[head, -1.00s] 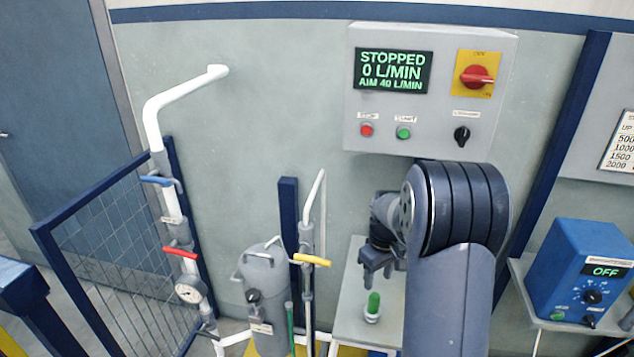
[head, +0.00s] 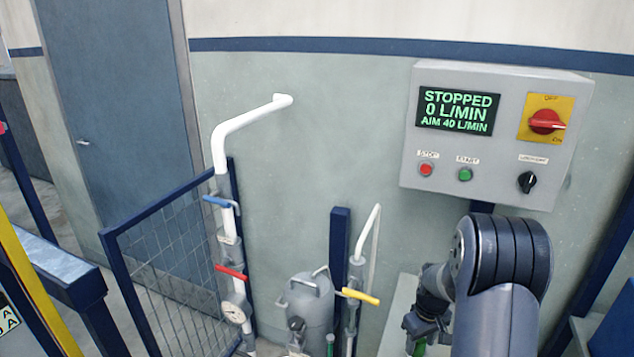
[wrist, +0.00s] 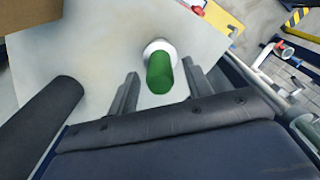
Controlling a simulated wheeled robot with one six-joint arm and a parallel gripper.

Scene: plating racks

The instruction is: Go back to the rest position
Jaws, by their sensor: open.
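In the head view my gripper (head: 422,335) hangs low at the right, beside my folded arm. The green piece (head: 418,348) shows only partly below it, at the bottom edge.
A grey control box (head: 500,135) on the wall reads STOPPED, 0 L/MIN. White piping with blue and red-handled valves and a gauge (head: 234,312) stands at a mesh fence (head: 165,260). A grey tank (head: 305,305) and yellow-handled valve (head: 360,297) stand left of my arm.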

